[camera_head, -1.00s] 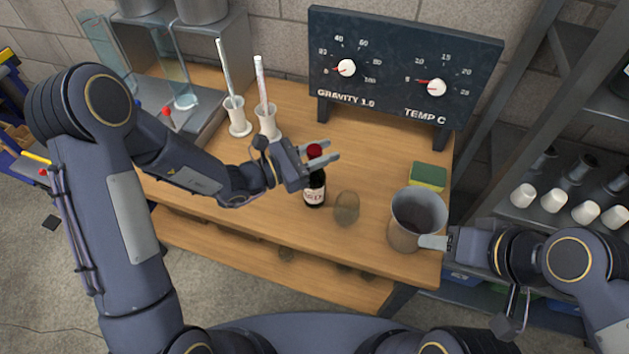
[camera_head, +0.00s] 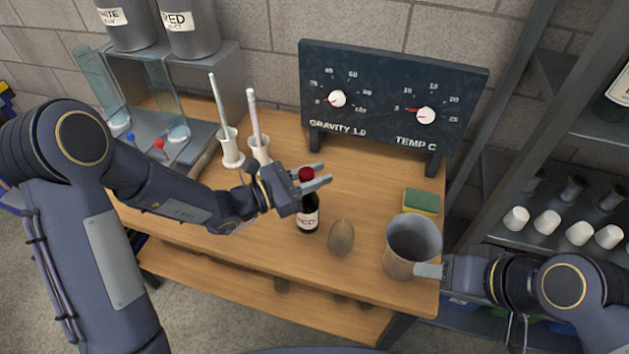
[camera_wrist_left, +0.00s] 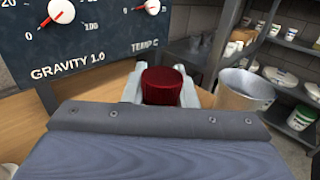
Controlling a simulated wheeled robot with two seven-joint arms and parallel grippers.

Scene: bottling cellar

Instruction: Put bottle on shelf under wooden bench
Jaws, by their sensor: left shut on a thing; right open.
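A dark bottle (camera_head: 308,216) with a red cap and a white label stands upright on the wooden bench (camera_head: 290,255). My left gripper (camera_head: 318,178) is shut on the bottle at its red cap. In the left wrist view the red cap (camera_wrist_left: 162,86) sits between the two fingers. My right gripper (camera_head: 428,270) is open at the lower side of a metal jug (camera_head: 397,262); the jug hides part of its fingers, and I cannot tell whether they touch it. The lower shelf (camera_head: 270,296) runs under the bench top.
A brownish egg-shaped object (camera_head: 341,238) stands just right of the bottle. A green and yellow sponge (camera_head: 421,201) lies behind the jug. Two white holders (camera_head: 231,150) with sticks and a dial panel (camera_head: 390,100) stand at the back. A metal rack (camera_head: 560,215) is on the right.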

